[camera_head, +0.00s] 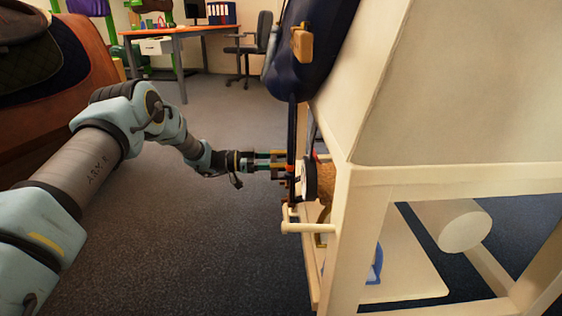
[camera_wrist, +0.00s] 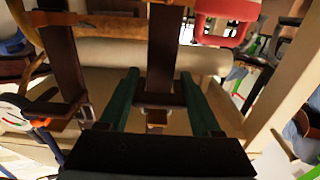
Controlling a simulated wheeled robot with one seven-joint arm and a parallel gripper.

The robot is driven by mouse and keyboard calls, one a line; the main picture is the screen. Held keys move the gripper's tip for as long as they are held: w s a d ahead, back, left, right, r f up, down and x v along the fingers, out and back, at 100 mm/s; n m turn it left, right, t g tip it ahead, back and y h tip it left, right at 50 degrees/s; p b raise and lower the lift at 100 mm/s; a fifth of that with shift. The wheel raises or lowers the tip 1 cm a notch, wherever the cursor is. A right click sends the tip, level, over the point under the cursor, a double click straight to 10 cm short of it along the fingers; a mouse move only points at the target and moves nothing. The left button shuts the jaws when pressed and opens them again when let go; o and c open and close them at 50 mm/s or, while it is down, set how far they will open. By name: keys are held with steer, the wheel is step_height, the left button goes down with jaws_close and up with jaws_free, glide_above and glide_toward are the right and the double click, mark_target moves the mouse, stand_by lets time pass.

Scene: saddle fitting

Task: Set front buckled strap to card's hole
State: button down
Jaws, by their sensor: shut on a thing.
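Two dark straps hang in the wrist view. The middle strap (camera_wrist: 162,60) runs down between the fingers of my gripper (camera_wrist: 158,98), with a metal buckle (camera_wrist: 156,116) at its lower end. My gripper is shut on this buckled strap. The other strap (camera_wrist: 64,65) hangs to the left with its own buckle (camera_wrist: 60,108), apart from the fingers. In the head view my gripper (camera_head: 283,163) is at the hanging strap (camera_head: 291,130) under the dark blue saddle (camera_head: 308,55). I cannot make out the card or its hole for certain.
A pale wooden stand (camera_head: 345,215) fills the right side, with a short peg (camera_head: 300,228) below my gripper. A dark-rimmed round thing (camera_head: 310,180) is just right of the fingers. A beige roller (camera_wrist: 120,52) lies behind the straps. Open floor (camera_head: 215,235) is at the left.

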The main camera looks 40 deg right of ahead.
step_height(320, 180, up, 11)
steer(key=p, duration=0.7)
steer(key=shift+f, duration=0.1)
steer(key=shift+c, duration=0.4)
jaws_free()
steer(key=p+v, duration=0.1)
steer(key=v, duration=0.9)
steer(key=shift+w+a+p, duration=0.25)
steer(key=shift+a+p, duration=0.05)
steer(key=shift+p, duration=0.05)
